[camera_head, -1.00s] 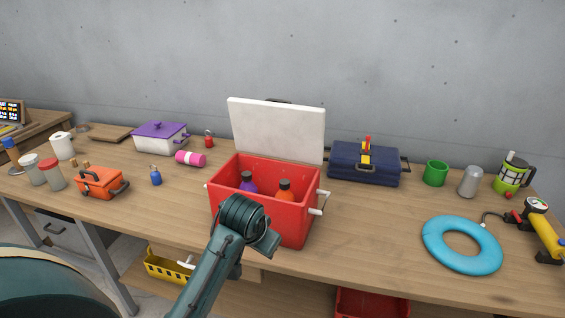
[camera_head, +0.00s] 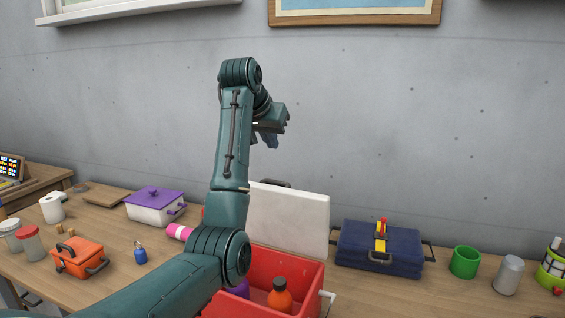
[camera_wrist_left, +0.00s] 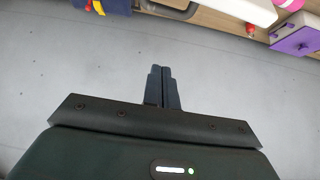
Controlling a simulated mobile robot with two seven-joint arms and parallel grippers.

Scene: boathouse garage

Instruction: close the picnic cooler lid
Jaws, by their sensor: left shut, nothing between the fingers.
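The red picnic cooler (camera_head: 304,270) stands open on the workbench in the head view, partly hidden by my left arm. Its white lid (camera_head: 290,219) stands upright at the back. An orange-brown bottle (camera_head: 279,295) and a purple one (camera_head: 238,289) are inside. My left gripper (camera_head: 271,138) is raised above and behind the lid, against the wall, apart from the lid. In the left wrist view its fingers (camera_wrist_left: 162,88) are shut and empty, and the lid edge (camera_wrist_left: 240,8) shows at the top. My right gripper is in neither view.
A navy toolbox (camera_head: 378,249) stands right of the cooler, with a green mug (camera_head: 465,262) and a grey canister (camera_head: 509,275) beyond. A purple-lidded pot (camera_head: 154,206), a pink roll (camera_head: 178,232) and an orange box (camera_head: 80,257) stand to the left.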

